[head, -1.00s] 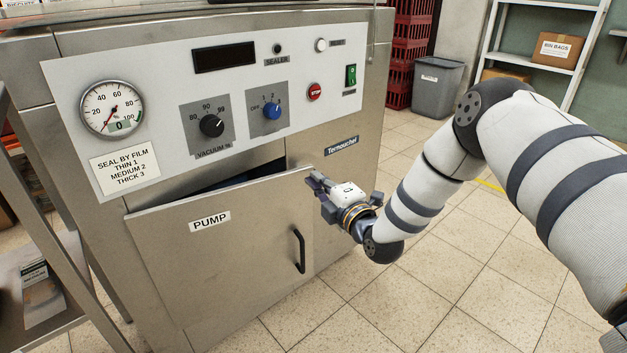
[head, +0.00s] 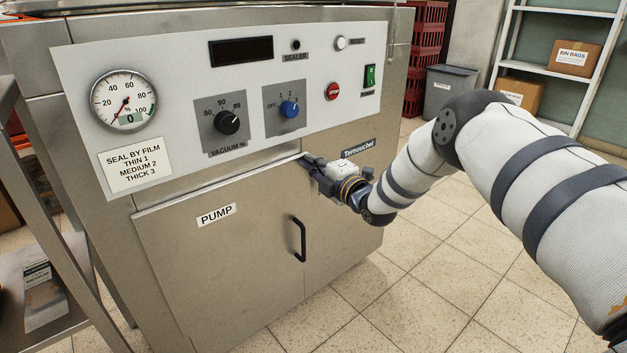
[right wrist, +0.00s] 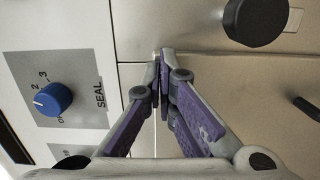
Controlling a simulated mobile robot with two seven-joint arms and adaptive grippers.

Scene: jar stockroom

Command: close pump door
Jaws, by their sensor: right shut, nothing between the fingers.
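The pump door (head: 220,265) is a steel panel with a PUMP label and a black bar handle (head: 298,238). It stands flush or nearly flush with the cabinet front; I cannot tell if it is fully closed. My right gripper (head: 306,164) is shut and empty, with its fingertips at the door's upper right corner, touching or very close. In the right wrist view, the shut fingertips (right wrist: 162,62) are at the seam beside the door (right wrist: 240,85). My left gripper is not in view.
The control panel (head: 180,75) with a gauge, knobs and switches is just above the door. A metal rack (head: 60,270) stands close on the left. A grey bin (head: 443,90) and shelving (head: 508,30) stand behind. The tiled floor at right is mostly clear.

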